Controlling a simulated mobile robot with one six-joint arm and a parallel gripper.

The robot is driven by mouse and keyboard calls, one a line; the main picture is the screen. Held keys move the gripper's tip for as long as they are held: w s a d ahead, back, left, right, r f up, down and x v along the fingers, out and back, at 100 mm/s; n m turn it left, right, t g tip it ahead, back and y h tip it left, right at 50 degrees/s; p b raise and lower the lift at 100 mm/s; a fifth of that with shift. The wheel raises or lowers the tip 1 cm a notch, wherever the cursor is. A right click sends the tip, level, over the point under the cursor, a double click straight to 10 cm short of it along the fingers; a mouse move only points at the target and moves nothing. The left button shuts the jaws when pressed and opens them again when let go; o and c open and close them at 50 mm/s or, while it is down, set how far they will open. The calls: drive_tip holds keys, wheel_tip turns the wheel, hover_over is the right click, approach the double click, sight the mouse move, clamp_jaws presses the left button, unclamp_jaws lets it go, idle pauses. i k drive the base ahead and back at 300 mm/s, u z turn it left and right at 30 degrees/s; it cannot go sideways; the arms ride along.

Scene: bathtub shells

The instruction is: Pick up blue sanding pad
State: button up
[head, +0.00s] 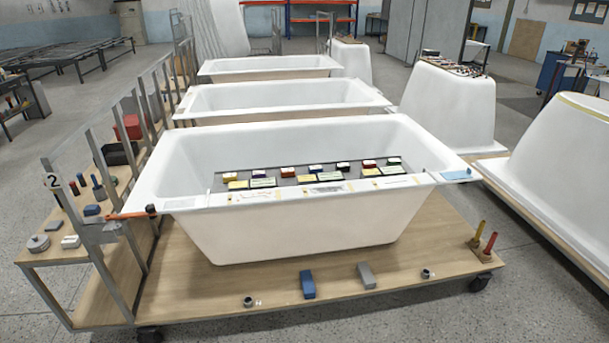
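A blue block (307,284), which looks like the blue sanding pad, lies on the front part of the wooden platform (220,285), below the nearest white bathtub shell (300,230). A grey block (365,275) of similar size lies to its right, apart from it. A smaller dark blue block (92,210) lies on the side shelf at the left; I cannot tell if it is a pad too. My gripper is not in view.
Small dark round pieces lie on the platform at left (248,302) and right (427,273). Red and yellow handles (484,240) stand at its right corner. A metal-posted shelf (75,250) with tools flanks the left. Floor in front is clear.

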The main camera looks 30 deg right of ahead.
sight(312, 169)
drive_tip(key=z, duration=0.15)
drive_tip(key=i, duration=0.9)
drive_tip(key=u, duration=0.05)
